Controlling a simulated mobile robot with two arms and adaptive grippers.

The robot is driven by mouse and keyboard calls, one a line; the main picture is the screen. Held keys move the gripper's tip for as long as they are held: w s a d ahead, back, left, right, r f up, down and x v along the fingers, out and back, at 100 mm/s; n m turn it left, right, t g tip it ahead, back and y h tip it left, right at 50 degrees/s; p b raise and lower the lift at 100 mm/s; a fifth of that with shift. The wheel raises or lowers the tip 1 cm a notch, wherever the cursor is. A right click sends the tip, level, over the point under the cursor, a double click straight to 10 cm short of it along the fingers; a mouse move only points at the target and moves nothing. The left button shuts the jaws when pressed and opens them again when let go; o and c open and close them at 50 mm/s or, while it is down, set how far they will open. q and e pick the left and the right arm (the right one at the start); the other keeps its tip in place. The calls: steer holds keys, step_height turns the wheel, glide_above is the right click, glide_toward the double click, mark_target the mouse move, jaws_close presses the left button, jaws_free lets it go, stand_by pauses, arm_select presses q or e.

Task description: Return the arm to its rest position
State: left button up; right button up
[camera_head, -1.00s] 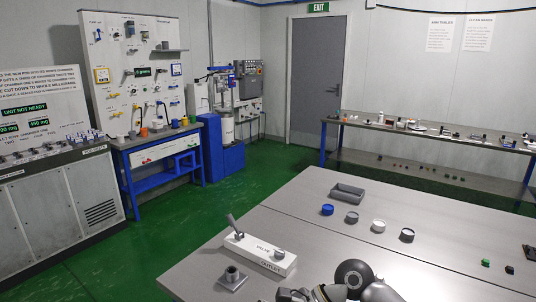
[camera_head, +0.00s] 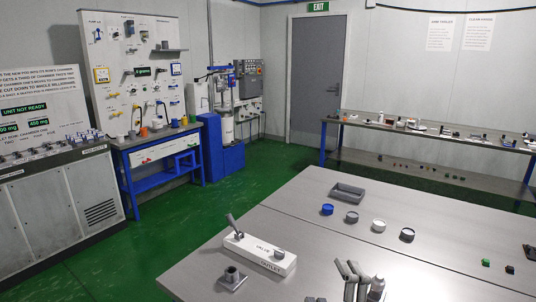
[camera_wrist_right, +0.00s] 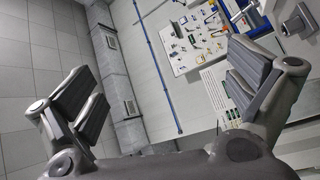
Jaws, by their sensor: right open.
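My right gripper (camera_head: 358,274) shows at the bottom of the head view, over the near part of the grey table (camera_head: 330,235). Its fingers point up and are apart, with nothing seen between them. In the right wrist view the gripper (camera_wrist_right: 165,95) has its two padded fingers wide apart and empty. That view looks up past the fingers at the wall, ceiling and a tilted pegboard (camera_wrist_right: 185,38). The white valve block (camera_head: 260,252) lies on the table left of the gripper, apart from it. My left gripper is not in view.
A grey tray (camera_head: 348,192), blue cap (camera_head: 327,209), white cap (camera_head: 378,226) and dark-rimmed cap (camera_head: 407,235) sit farther back on the table. A grey flanged fitting (camera_head: 232,279) stands near the left edge. Green floor (camera_head: 130,248) is clear beyond. A long side table (camera_head: 430,132) stands behind.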

steer(key=s+d+f+m+g+h, duration=0.2)
steer(key=s+d+f+m+g, duration=0.25)
steer(key=f, duration=0.35)
steer(key=s+d+f+m+g+h, duration=0.25)
steer(key=s+f+m+g, duration=0.2)
steer(key=f, duration=0.35)
steer(key=s+f+m+g+y, duration=0.1)
steer(key=s+f+m+g, duration=0.2)
steer(key=s, duration=0.6)
steer(key=s+f+m+g, duration=0.1)
steer(key=s+f+g, duration=0.35)
steer(key=s, duration=0.35)
step_height(320, 180, down, 28)
steer(key=s+r, duration=0.1)
steer(key=s, duration=0.2)
steer(key=s+d+f+g, duration=0.1)
steer(key=s+f, duration=0.6)
steer(key=s, duration=0.1)
steer(key=s+d+f+g, duration=0.1)
steer(key=s+d+f, duration=0.1)
steer(key=s+f, duration=0.6)
steer(key=shift+d+f, duration=0.3)
